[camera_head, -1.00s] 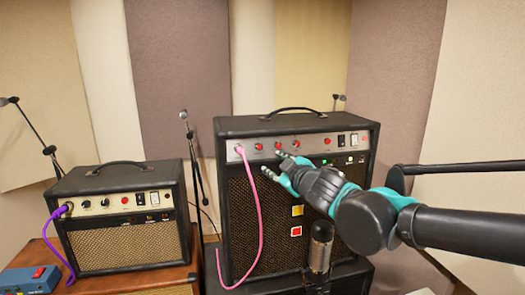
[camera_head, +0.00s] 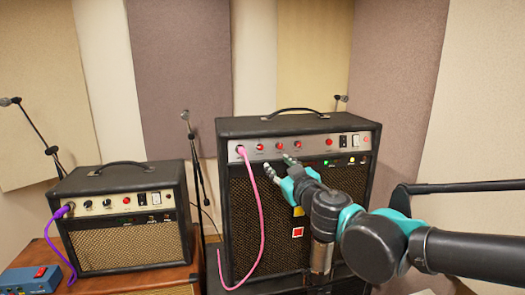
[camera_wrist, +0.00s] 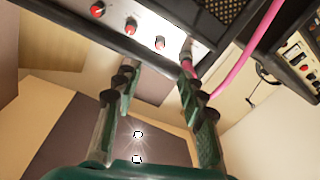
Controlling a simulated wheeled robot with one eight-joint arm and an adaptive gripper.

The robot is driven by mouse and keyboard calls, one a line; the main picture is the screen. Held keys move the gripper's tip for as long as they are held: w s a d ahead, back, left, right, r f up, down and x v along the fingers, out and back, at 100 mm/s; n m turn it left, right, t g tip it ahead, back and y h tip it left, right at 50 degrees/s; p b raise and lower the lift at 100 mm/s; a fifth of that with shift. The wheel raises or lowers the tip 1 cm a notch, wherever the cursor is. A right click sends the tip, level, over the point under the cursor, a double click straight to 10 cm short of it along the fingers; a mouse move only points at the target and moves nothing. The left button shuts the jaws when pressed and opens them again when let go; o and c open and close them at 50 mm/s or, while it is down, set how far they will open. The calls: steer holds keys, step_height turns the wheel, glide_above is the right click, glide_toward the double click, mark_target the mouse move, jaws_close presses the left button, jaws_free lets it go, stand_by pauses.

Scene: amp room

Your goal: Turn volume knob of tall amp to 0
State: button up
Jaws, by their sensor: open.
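The tall amp (camera_head: 240,195) stands upright in the middle of the head view, with a silver control panel along its top front. Red knobs sit in a row on it: a left knob (camera_head: 260,147), a middle knob (camera_head: 280,146) and a right knob (camera_head: 297,147). Their labels are too small to read. My gripper (camera_head: 279,163) is open and empty, just below the left and middle knobs. In the wrist view, the gripper (camera_wrist: 160,72) has its fingers spread below a red knob (camera_wrist: 160,42) and beside the cable plug (camera_wrist: 186,54). No finger clearly touches a knob.
A pink cable (camera_head: 261,215) hangs from the tall amp's panel, close left of my gripper. A small amp (camera_head: 125,255) with a purple cable (camera_head: 52,243) stands at left. A microphone stand (camera_head: 192,150) is between the amps. A blue box (camera_head: 28,280) lies front left.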

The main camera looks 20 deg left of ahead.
mark_target(261, 148)
steer(key=x, duration=1.4)
steer(key=shift+w+a, duration=0.25)
steer(key=shift+c, duration=0.5)
jaws_close()
